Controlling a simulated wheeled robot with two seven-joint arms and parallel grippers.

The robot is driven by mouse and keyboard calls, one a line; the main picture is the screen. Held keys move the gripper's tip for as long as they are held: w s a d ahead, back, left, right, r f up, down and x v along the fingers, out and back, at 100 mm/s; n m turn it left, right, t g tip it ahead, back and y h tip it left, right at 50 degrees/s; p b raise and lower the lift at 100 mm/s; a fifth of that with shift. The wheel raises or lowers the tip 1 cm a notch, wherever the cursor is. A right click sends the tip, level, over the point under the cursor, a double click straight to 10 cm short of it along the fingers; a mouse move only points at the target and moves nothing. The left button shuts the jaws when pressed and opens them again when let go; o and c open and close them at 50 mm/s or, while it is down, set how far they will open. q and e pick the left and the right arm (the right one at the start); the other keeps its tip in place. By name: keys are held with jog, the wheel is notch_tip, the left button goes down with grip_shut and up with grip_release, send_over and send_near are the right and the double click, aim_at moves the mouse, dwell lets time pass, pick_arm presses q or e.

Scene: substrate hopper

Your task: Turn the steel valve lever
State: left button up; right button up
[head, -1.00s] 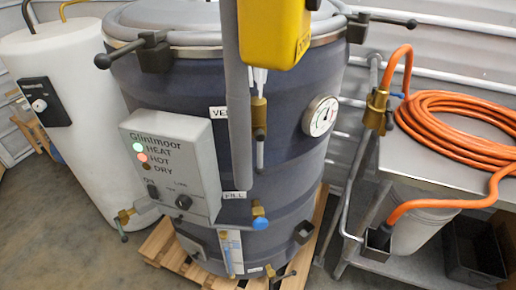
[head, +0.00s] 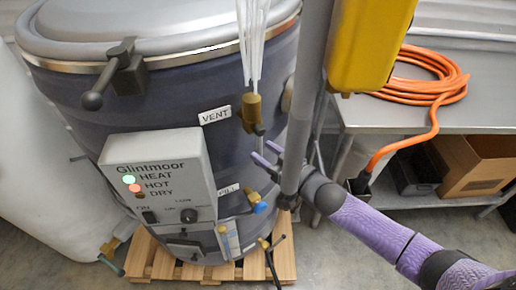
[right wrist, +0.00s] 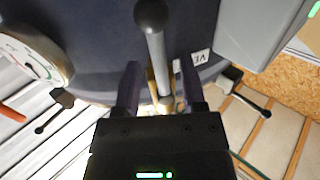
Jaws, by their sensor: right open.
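The steel valve lever (head: 259,142) hangs down from the brass vent valve (head: 251,112), beside the VENT label on the dark blue hopper (head: 80,112). In the right wrist view, the lever (right wrist: 158,62) is a grey rod with a dark ball end, lying between the two fingers. My right gripper (head: 264,153) is open at the lever, one finger on each side; it also shows in the right wrist view (right wrist: 159,84). I cannot tell whether a finger touches the lever. My left gripper is not in view.
A grey vertical tube (head: 309,95) and a yellow box (head: 366,45) hang close in front, right of the valve. The control box (head: 158,170) is left of it. White streaks (head: 252,45) rise from the valve. A steel table (head: 385,115) with an orange hose (head: 430,88) stands right.

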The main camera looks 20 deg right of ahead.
jog(key=shift+x, duration=1.15)
grip_shut()
dwell(0.4)
